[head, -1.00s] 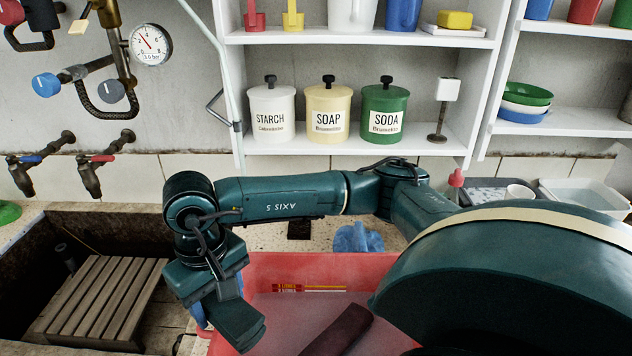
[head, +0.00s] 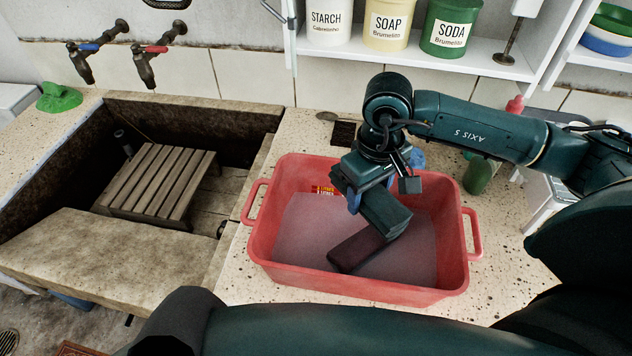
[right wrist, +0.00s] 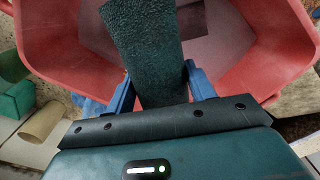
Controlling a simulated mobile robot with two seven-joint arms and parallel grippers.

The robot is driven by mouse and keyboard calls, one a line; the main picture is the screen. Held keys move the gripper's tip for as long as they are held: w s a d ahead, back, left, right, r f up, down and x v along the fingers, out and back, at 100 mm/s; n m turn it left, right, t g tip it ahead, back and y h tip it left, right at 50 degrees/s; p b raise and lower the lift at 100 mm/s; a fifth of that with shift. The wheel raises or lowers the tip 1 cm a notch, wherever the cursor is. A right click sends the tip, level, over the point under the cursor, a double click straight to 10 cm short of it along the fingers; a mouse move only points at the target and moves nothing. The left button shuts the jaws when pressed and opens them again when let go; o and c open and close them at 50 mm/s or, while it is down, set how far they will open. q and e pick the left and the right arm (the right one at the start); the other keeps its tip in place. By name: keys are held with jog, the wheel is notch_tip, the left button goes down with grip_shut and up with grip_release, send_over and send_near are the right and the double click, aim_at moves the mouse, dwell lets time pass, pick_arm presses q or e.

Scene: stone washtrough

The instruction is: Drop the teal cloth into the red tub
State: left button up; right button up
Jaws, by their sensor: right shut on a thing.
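The teal cloth (head: 386,213) is a dark, folded strip held over the inside of the red tub (head: 350,290). My right gripper (head: 362,199) is shut on it, with one blue finger showing in the head view. In the right wrist view, the cloth (right wrist: 145,45) sticks out between the two blue fingers (right wrist: 157,82), with the tub (right wrist: 60,40) beyond it. I cannot tell whether the cloth touches anything below. My left gripper is not in view.
A dark maroon folded piece (head: 356,248) lies in the tub. The stone trough (head: 90,250) with a wooden slatted rack (head: 160,180) is on the left.

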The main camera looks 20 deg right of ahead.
notch_tip(320, 180, down, 2)
jog(key=o, duration=1.1)
jog(key=shift+o, duration=0.2)
notch_tip(320, 180, up, 13)
jog(key=b, duration=0.2)
jog(key=shift+r, duration=0.15)
jog(key=shift+s, duration=0.1)
